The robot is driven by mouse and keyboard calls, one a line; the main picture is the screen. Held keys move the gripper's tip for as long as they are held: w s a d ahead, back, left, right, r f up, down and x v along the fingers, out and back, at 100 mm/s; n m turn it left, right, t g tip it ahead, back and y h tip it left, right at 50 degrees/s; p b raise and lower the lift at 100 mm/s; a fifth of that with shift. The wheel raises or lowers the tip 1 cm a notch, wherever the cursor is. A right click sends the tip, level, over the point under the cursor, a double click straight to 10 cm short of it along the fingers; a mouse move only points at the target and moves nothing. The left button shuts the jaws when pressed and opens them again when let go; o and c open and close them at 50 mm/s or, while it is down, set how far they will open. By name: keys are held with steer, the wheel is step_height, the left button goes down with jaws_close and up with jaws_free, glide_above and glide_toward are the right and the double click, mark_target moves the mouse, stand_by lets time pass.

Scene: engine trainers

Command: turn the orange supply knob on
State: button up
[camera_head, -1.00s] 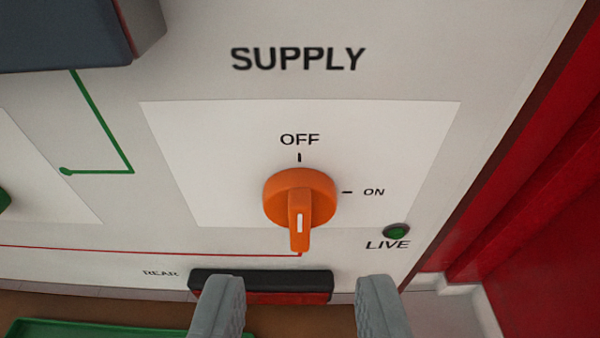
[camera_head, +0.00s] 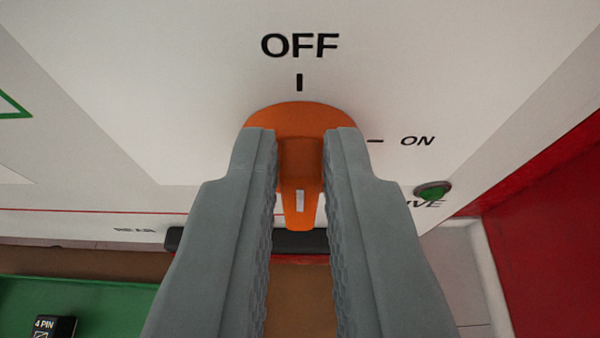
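The orange supply knob (camera_head: 299,117) sits on a white panel, its raised grip upright in the picture and in line with the OFF mark (camera_head: 299,83) above. A white line shows on the grip's lower end. The ON mark (camera_head: 375,141) is to the right of the knob. The fingers hide the sides of the knob.
A green LIVE lamp (camera_head: 433,190) sits on the panel to the right, its label partly hidden by my right finger. A dark bar (camera_head: 174,240) is below the knob. A green tray (camera_head: 100,295) with a black 4 PIN part (camera_head: 54,326) lies at lower left. A red wall (camera_head: 545,240) stands right.

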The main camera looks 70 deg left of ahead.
jaws_close()
steer(key=shift+w, duration=0.1)
steer(key=shift+w+d+f+m+g+y, duration=0.2)
steer(key=shift+w+f+m+g+y, duration=0.5)
steer(key=shift+m, duration=1.55)
steer(key=shift+w+d+f+m+g+y, duration=0.25)
steer(key=shift+m+g+y, duration=0.85)
steer(key=shift+m, duration=1.1)
steer(key=shift+w+d+f+m+g+y, duration=0.1)
steer(key=shift+w+f+m+g+y, duration=0.5)
steer(key=shift+m, duration=1.65)
steer(key=shift+s+f+g+y, duration=0.1)
steer(key=shift+s+g+y, duration=0.05)
steer(key=shift+g+y, duration=0.2)
